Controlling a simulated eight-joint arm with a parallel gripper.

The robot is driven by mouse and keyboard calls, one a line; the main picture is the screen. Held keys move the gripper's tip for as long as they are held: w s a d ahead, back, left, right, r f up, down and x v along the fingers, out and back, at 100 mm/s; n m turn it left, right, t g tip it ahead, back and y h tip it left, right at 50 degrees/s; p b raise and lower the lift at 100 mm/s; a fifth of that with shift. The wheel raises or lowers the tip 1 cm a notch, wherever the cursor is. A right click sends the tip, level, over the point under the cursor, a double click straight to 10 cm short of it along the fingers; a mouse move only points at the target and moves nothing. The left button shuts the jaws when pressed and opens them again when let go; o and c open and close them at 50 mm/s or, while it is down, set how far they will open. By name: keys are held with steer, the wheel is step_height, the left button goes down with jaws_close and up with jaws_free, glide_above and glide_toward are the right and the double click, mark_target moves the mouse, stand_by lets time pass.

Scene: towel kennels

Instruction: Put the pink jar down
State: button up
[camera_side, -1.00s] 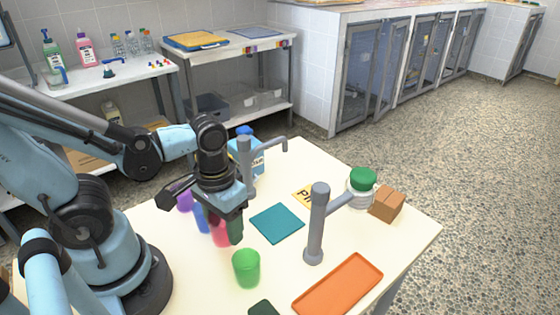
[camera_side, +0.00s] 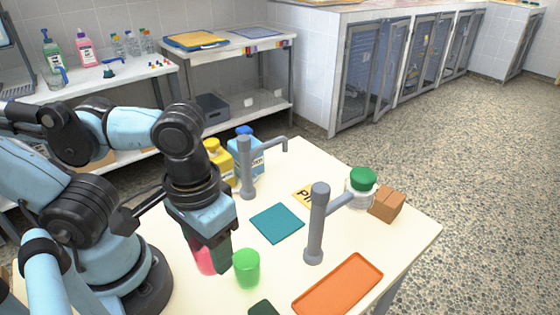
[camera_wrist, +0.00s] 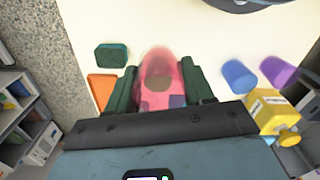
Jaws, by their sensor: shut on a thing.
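The pink jar (camera_side: 205,262) is translucent and mostly hidden behind my gripper (camera_side: 212,252) in the side view. In the wrist view the pink jar (camera_wrist: 160,75) sits between the two dark fingers of my gripper (camera_wrist: 160,92), which are shut on it. The jar is just left of the green cup (camera_side: 246,267) in the side view. I cannot tell whether its base touches the table (camera_side: 415,232).
A teal mat (camera_side: 277,223), orange tray (camera_side: 338,287), grey post with an arm (camera_side: 316,230), and white jar with green lid (camera_side: 361,186) stand to the right. The wrist view shows blue (camera_wrist: 238,76) and purple (camera_wrist: 277,71) cups and a yellow bottle (camera_wrist: 268,108).

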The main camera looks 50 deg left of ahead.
steer(key=shift+s+d+r, duration=0.35)
steer(key=shift+d, duration=0.1)
steer(key=shift+w+d+r, duration=0.25)
steer(key=w, duration=1.1)
glide_above(277, 221)
steer(key=shift+m, duration=0.3)
step_height(277, 221, down, 6)
steer(key=shift+f, duration=0.1)
steer(key=shift+w+f, duration=0.1)
steer(key=shift+f, duration=2)
steer(key=shift+f, duration=0.15)
